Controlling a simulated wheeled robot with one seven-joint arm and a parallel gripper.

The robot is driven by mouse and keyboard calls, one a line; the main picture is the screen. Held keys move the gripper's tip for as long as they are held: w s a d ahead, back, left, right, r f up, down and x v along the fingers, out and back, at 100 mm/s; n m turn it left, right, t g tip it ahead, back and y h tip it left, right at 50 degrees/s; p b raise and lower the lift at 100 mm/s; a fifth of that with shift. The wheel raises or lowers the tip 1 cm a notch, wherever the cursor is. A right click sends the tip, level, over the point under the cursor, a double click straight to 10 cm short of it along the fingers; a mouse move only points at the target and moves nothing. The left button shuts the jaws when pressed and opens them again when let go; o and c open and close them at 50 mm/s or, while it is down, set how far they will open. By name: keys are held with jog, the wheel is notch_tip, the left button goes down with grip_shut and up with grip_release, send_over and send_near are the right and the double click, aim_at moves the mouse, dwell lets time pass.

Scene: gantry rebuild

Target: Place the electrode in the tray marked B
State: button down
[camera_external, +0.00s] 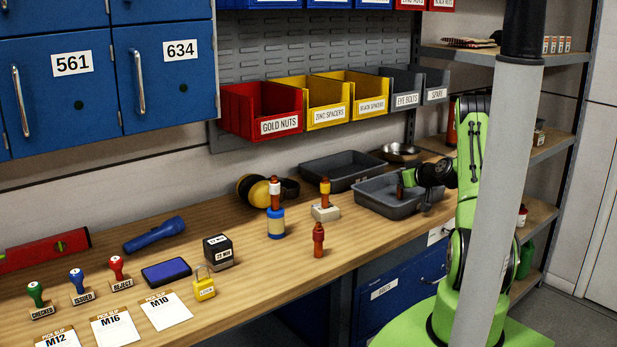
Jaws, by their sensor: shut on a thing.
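My gripper (405,179) is over the nearer grey tray (376,205), at the right of the bench. It is shut on a small dark red-brown piece, the electrode (400,190), which looks upright and inside the tray's outline. I cannot tell whether it touches the tray floor. A second grey tray (322,174) stands behind and to the left. No letter B is readable on either tray. Similar orange-red pieces stand on a blue and tan tin (276,224), on a pale block (325,213), and directly on the bench (318,241).
Labelled bins, such as the red GOLD NUTS bin (262,110), hang above the trays. A metal bowl (400,152) stands behind the nearer tray. Stamps, a padlock (204,286) and a blue torch (154,234) lie to the left. A grey post (497,200) hides part of my arm.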

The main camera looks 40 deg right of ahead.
jog(key=shift+f, duration=0.2)
jog(key=c, duration=0.8)
grip_release()
